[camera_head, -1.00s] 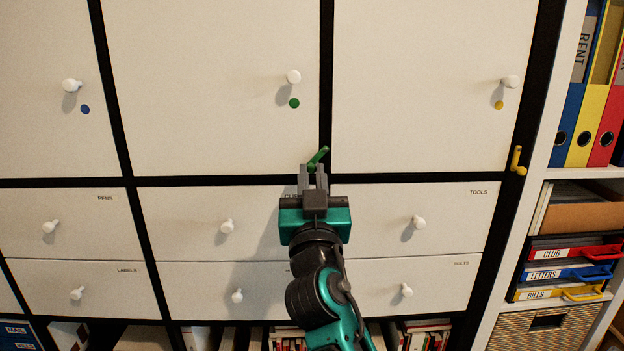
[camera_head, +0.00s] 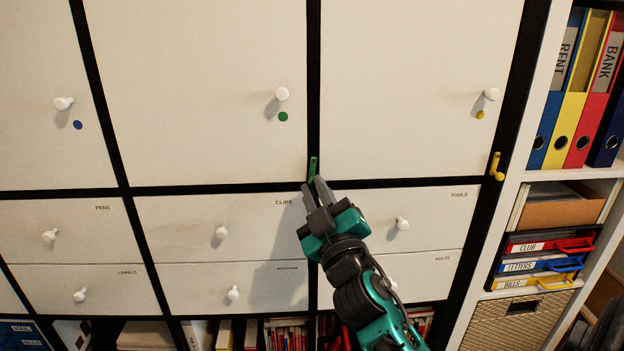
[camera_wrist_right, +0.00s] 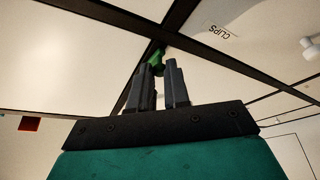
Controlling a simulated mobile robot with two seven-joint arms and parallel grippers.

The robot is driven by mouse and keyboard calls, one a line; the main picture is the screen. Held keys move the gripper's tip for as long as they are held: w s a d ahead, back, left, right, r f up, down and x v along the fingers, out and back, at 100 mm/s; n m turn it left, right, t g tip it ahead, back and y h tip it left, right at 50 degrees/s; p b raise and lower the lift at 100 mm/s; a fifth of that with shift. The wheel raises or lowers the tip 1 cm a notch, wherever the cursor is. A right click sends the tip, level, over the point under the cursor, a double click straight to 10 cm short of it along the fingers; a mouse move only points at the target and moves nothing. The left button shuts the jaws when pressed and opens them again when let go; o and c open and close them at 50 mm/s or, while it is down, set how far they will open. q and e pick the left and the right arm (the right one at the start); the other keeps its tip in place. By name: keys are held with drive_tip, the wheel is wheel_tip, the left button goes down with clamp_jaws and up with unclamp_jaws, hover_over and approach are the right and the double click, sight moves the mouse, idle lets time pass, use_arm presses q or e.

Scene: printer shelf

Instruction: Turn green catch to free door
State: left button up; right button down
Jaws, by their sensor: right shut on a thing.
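The green catch (camera_head: 313,166) sits on the black frame strip at the lower right corner of the door with the green dot (camera_head: 283,117). Its lever points nearly straight up along the strip. My right gripper (camera_head: 315,185) reaches it from below and is shut on its lower part. In the right wrist view the green catch (camera_wrist_right: 156,58) shows at the tips of my right gripper (camera_wrist_right: 160,72), partly hidden by the fingers. The green-dot door is flush with the frame and has a white knob (camera_head: 282,93). My left gripper is not in view.
A yellow catch (camera_head: 496,167) is on the frame at the right, by the yellow-dot door (camera_head: 420,100). Labelled drawers with white knobs, such as the CLIPS drawer (camera_head: 180,222), lie just below. Binders (camera_head: 573,130) and letter trays (camera_head: 535,265) stand at the right.

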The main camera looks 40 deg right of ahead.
drive_tip(key=shift+s+d+r+n+y+p, duration=0.1)
drive_tip(key=shift+d+r+n+y+p, duration=0.1)
drive_tip(key=shift+n+y+p, duration=0.45)
drive_tip(key=shift+f+n, duration=0.1)
drive_tip(key=shift+n, duration=0.15)
drive_tip(key=c, duration=1.1)
unclamp_jaws()
drive_tip(key=shift+f, duration=0.1)
